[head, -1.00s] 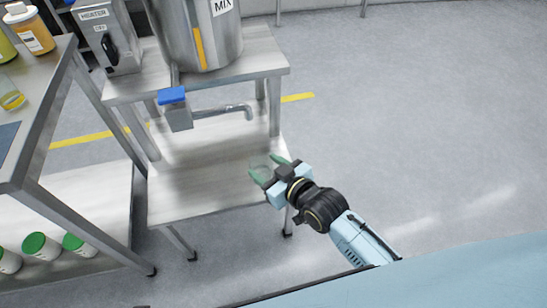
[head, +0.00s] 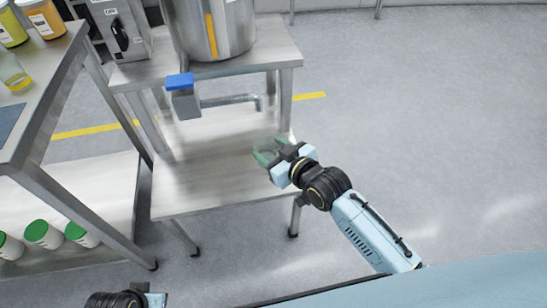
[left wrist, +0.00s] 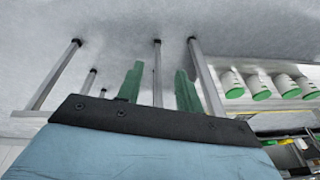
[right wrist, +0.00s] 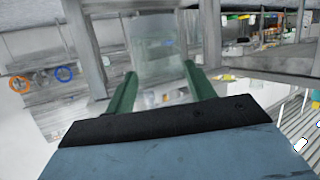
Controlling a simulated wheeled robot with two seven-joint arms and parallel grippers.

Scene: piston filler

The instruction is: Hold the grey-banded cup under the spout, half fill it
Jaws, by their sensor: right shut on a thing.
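A clear cup (head: 266,147), faint against the shelf, is held upright or nearly so in my right gripper (head: 268,155). The right wrist view shows its see-through wall (right wrist: 158,55) between the fingers. I cannot make out a grey band or any liquid in it. The metal spout (head: 235,100) runs right from a valve with a blue handle (head: 180,81), its tip bent down. The cup is below and in front of the spout tip, apart from it. My left gripper (left wrist: 158,72) is open and empty; only part of its arm shows at the bottom left of the head view.
The steel mixing tank (head: 215,35) stands on the upper table, above a lower metal shelf (head: 200,180). At left, a side table (head: 60,75) holds jars and a glass with yellow liquid (head: 14,75). Green-lidded tubs (head: 42,232) sit below. Open floor lies right.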

